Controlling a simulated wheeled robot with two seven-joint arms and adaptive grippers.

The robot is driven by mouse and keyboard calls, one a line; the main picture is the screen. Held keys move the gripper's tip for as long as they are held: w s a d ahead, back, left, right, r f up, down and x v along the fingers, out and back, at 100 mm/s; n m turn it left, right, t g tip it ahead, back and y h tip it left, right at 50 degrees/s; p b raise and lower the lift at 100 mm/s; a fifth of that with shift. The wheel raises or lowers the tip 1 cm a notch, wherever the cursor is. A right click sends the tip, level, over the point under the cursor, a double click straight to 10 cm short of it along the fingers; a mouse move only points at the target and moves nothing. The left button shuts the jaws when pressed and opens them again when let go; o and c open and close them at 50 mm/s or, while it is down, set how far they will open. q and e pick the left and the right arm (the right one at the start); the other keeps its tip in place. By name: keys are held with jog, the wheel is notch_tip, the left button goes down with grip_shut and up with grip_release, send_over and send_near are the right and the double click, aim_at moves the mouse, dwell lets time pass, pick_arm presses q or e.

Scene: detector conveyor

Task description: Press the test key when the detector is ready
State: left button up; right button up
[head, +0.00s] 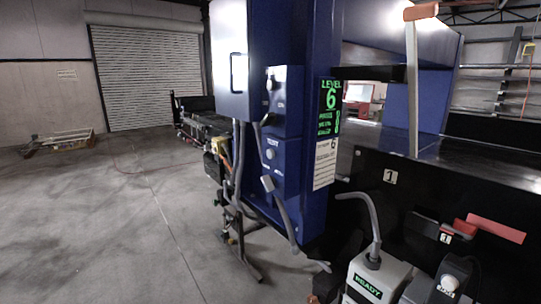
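The detector (305,150) is a tall blue cabinet beside and around a dark conveyor. A small blue panel on its side reads what looks like TEST, with a pale round key (271,154) below the word. A grey box (388,272) at the bottom right carries a green READY label (368,286). A dark unit beside it has a pale round knob or button (449,283); its lettering is too small to read. A display (328,105) on the cabinet reads LEVEL 6 in green. Neither of my grippers shows, and nothing visibly touches the key.
The conveyor (479,158) has a dark side wall and a red handle (496,229). Grey cables hang in front of the cabinet and rise from the grey box. The concrete floor (90,220) at left is mostly clear, with a low pallet-like item (60,143) near the wall.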

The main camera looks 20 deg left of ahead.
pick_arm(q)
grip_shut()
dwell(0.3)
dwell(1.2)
